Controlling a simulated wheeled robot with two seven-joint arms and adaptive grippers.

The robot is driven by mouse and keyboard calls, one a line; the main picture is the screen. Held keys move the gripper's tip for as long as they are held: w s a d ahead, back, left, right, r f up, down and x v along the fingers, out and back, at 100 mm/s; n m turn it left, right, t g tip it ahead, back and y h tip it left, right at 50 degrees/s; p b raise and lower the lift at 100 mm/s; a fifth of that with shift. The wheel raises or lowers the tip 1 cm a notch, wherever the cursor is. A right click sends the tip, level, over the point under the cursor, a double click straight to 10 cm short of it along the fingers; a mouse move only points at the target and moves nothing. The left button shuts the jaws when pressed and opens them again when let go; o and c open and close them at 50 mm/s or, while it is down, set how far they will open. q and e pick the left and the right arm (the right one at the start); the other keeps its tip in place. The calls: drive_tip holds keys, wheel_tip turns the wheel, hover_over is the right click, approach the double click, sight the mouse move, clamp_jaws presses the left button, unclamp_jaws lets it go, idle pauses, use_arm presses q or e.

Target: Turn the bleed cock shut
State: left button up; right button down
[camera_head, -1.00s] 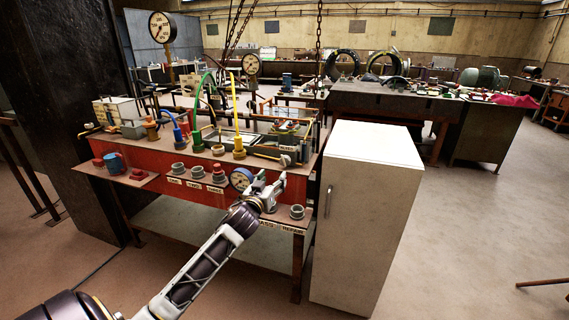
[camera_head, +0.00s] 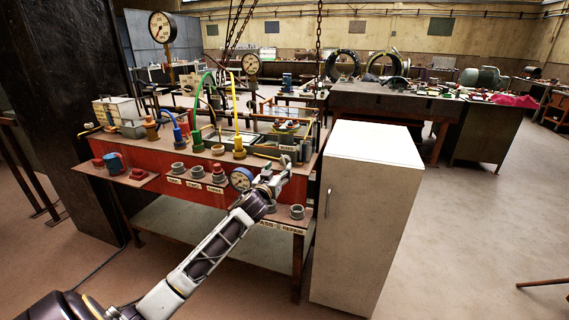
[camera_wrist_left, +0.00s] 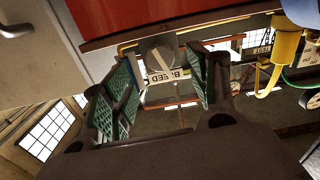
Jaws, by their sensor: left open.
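In the head view the label (camera_head: 288,148) shows at the bench's right end, and my gripper mostly hides the cock. My left gripper (camera_head: 284,165) reaches up in front of it. In the left wrist view its green-padded fingers (camera_wrist_left: 164,72) are open, one on each side of the cock, with nothing held. I cannot tell whether they touch it. My right gripper is out of view.
A pressure gauge (camera_head: 241,179) stands close left of my left gripper, with grey sockets (camera_head: 297,212) below it on the front ledge. A white cabinet (camera_head: 365,210) stands close on the right. Yellow and blue hoses rise from the red bench (camera_head: 150,160).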

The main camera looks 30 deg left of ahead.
sight(284, 162)
use_arm(q)
drive_tip(key=shift+x, duration=3.45)
drive_tip(key=shift+w+a, duration=0.1)
drive_tip(key=shift+w, duration=0.05)
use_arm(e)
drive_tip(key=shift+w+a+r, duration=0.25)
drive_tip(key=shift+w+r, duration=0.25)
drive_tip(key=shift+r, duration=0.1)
use_arm(q)
drive_tip(key=c, duration=1)
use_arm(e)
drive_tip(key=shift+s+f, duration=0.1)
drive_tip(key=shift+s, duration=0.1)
